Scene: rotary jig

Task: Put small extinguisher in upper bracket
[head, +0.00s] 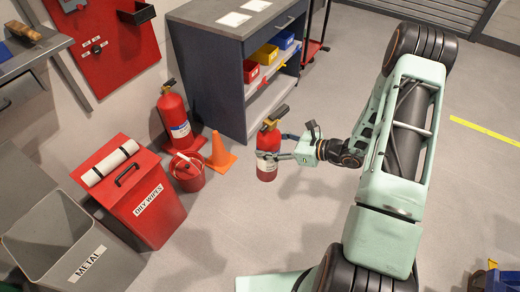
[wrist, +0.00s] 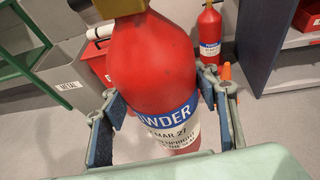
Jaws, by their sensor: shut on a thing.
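The small extinguisher (head: 267,141) is red with a dark valve top and a white label. My gripper (head: 277,156) is shut around its body and holds it upright in front of the grey cabinet. In the wrist view the extinguisher (wrist: 155,62) fills the middle, with a blue and white label reading "POWDER" facing the camera and a finger pad on each side. Its top is cut off there. A red board (head: 112,60) at the upper left carries small metal fittings; its top is cut off, and I cannot tell which fitting is the upper bracket.
A larger extinguisher (head: 175,118) stands on the floor beside a red bucket (head: 188,178) and an orange cone (head: 220,152). A red wipes bin (head: 150,212) and a grey metal bin (head: 52,235) stand at left. The grey cabinet (head: 222,70) holds coloured trays. Floor right of my arm is mostly clear.

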